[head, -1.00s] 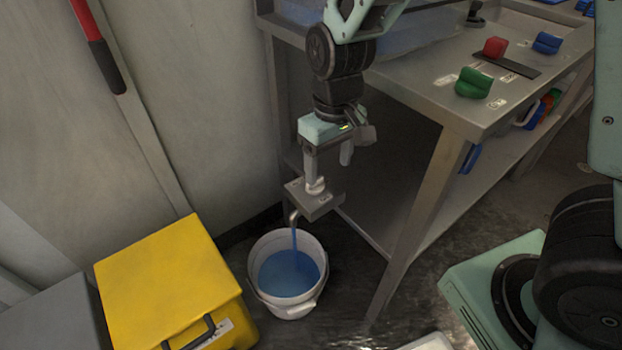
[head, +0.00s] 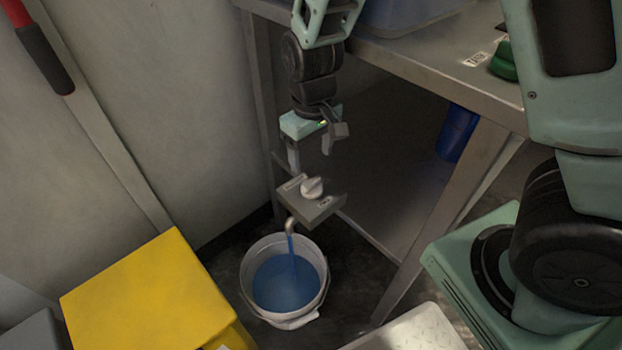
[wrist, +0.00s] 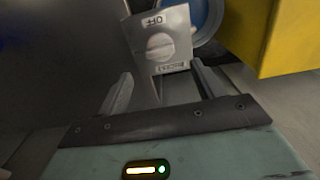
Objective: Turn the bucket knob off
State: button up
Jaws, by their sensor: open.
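The white round knob (head: 312,187) sits on top of a grey valve block (head: 325,208) fixed near the table leg. It also shows in the wrist view (wrist: 160,46), its ridge running roughly across the picture, with labels on either side. Blue liquid (head: 291,255) runs from the spout (head: 289,225) under the block into the white bucket (head: 248,290), which holds blue liquid. My gripper (head: 311,156) is open and empty, above the knob and apart from it. In the wrist view, its fingers (wrist: 161,72) stand apart, with the knob beyond them.
A yellow box (head: 135,295) stands left of the bucket. The metal table (head: 425,75) rises behind and right of the valve, with a green knob (head: 504,62) on top. A blue cylinder (head: 457,132) is below it. The wall is close at the left.

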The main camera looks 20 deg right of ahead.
aim_at(312, 181)
notch_tip(312, 181, down, 7)
jog(key=shift+f+b, duration=0.2)
jog(key=shift+b, duration=1.05)
jog(key=c, duration=1)
